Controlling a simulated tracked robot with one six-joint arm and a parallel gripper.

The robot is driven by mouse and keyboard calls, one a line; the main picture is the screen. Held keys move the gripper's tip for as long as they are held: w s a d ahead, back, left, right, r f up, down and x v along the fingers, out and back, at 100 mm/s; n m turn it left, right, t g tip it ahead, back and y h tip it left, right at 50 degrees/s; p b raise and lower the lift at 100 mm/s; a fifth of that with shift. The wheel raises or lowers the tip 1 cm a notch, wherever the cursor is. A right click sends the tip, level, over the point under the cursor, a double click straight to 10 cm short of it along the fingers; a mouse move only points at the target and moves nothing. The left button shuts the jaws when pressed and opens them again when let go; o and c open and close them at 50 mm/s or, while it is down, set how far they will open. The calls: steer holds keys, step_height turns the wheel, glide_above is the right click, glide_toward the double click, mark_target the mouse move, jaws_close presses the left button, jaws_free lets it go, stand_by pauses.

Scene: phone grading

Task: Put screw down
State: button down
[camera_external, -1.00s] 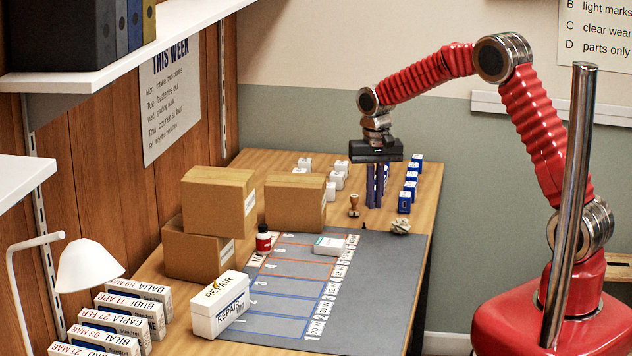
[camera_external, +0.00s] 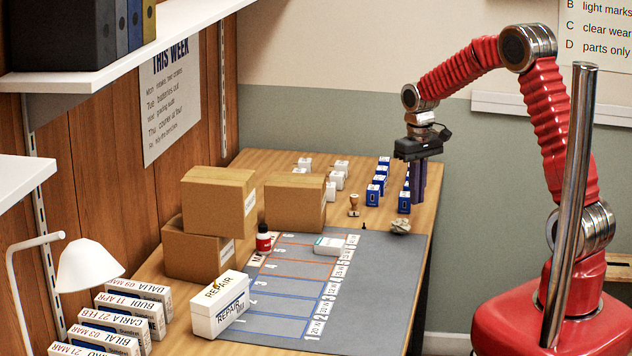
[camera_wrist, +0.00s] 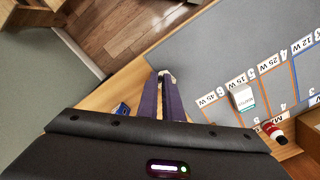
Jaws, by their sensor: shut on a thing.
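My gripper (camera_external: 417,196) is at the far right edge of the table, its dark purple fingers pointing down beside the blue boxes. In the wrist view the fingers (camera_wrist: 165,84) are close together. The screw, held between the fingertips, is too small or hidden to make out in either view. A pale crumpled lump (camera_external: 400,227) lies at the far right corner of the grey mat (camera_external: 385,275); it seems to show just past the fingertips in the wrist view (camera_wrist: 165,73).
Several blue boxes (camera_external: 373,196) stand left of and behind my fingers. A wooden stamp (camera_external: 354,205) and a small dark piece (camera_external: 364,226) are near the mat's far edge. A white box (camera_external: 328,246) and a red bottle (camera_external: 263,239) stand further left. The mat's right half is mostly clear.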

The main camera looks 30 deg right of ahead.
steer(key=w+a+r+n, duration=0.1)
steer(key=w+a, duration=0.1)
steer(key=a, duration=0.5)
steer(key=w+a+r+n, duration=0.1)
steer(key=w+a, duration=0.2)
steer(key=a, duration=0.3)
step_height(320, 180, up, 7)
steer(key=n, duration=0.7)
glide_above(224, 287)
steer(key=shift+s+a+r, duration=0.1)
steer(key=shift+r, duration=0.05)
steer(key=shift+f, duration=3.15)
steer(key=shift+f, duration=1.9)
